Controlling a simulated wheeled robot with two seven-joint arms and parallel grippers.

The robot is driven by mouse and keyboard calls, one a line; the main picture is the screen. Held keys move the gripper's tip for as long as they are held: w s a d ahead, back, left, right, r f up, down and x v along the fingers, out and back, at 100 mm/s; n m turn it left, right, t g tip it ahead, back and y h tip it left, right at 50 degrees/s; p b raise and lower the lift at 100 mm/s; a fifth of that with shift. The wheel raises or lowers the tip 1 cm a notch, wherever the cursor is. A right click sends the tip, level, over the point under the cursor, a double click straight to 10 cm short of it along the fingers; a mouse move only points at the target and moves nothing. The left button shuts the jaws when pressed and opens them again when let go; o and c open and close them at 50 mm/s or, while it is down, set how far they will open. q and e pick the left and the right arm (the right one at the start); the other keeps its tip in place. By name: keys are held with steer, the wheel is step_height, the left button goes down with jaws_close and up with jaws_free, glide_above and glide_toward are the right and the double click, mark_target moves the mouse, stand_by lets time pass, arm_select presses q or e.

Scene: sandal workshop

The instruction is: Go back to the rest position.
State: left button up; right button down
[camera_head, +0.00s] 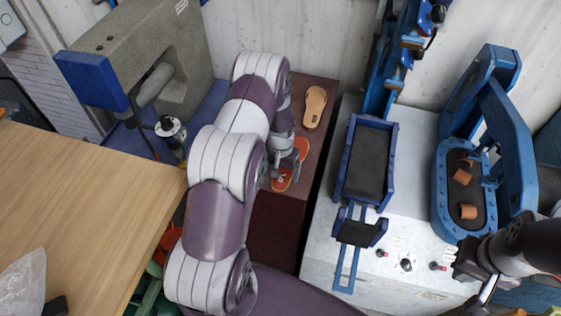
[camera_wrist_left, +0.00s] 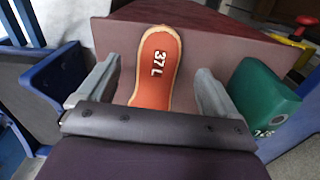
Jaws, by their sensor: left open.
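An orange-red sole (camera_head: 281,183) lies on a brown bench (camera_head: 317,87) in the head view, partly hidden by my left gripper (camera_head: 287,165). In the left wrist view the same sole (camera_wrist_left: 157,65) reads "37L". My left gripper (camera_wrist_left: 155,92) is open there, with one finger to each side of the sole, and I see no contact. A tan sole (camera_head: 314,107) lies farther back on the bench. My right gripper (camera_head: 482,285) is at the lower right of the head view, in front of the white machine top; its finger gap is unclear.
A wooden table (camera_head: 85,200) is at the left, with a grey and blue machine (camera_head: 150,60) behind it. At the right, a white machine top (camera_head: 400,160) bears a blue tray (camera_head: 341,175) and a blue press (camera_head: 440,190) with several tan pieces. A green block (camera_wrist_left: 262,95) shows in the wrist view.

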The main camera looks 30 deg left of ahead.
arm_select(q)
step_height(320, 180, up, 8)
steer(key=b, duration=0.1)
